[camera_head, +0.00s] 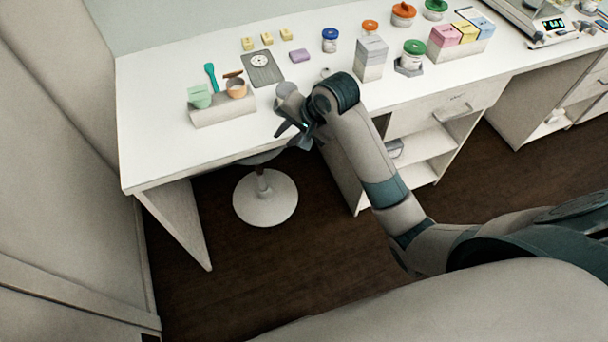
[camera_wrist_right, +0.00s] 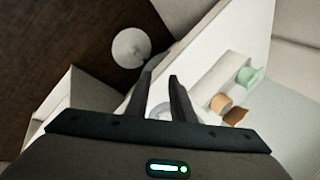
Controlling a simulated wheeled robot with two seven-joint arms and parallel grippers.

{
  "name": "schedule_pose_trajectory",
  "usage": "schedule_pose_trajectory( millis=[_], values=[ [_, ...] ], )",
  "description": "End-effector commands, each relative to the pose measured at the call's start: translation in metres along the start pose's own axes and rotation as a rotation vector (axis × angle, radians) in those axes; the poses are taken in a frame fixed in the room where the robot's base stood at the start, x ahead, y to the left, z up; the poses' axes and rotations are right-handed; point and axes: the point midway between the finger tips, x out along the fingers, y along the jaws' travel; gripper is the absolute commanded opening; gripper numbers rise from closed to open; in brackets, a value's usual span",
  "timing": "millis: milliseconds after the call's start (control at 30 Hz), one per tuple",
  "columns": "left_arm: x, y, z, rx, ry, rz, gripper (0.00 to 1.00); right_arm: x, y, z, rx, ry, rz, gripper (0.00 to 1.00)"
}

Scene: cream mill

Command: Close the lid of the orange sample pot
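The orange sample pot (camera_head: 237,88) sits at the right end of a pale block holder (camera_head: 222,110) near the table's front left. A brown piece (camera_head: 233,74), which looks like its raised lid, shows just behind it. In the right wrist view the pot (camera_wrist_right: 222,103) and brown piece (camera_wrist_right: 235,117) are to the right of the fingers. My right gripper (camera_head: 284,130) is at the table's front edge, to the right of the holder and apart from the pot. Its fingers (camera_wrist_right: 161,78) are apart, with nothing clearly held. My left gripper is not in view.
A green pot (camera_head: 199,96) shares the holder, with a teal spoon-like item (camera_head: 211,76) behind. A dark grey scale (camera_head: 262,68) lies behind right. Boxes and jars stand farther right. A white stool (camera_head: 265,198) is below the table edge.

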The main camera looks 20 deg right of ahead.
Motion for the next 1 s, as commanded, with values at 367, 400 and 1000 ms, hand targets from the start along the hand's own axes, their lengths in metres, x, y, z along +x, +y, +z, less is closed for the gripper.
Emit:
schedule_pose_trajectory(
  millis=[367,400,1000],
  values=[
    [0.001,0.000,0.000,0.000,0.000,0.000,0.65,0.013,0.054,0.031,-0.162,0.008,0.039,0.22],
    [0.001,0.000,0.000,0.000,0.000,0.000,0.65,0.014,0.060,0.034,-0.179,0.008,0.044,0.22],
    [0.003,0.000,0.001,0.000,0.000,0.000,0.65,0.018,0.096,0.054,-0.298,0.015,0.072,0.22]
  ],
)
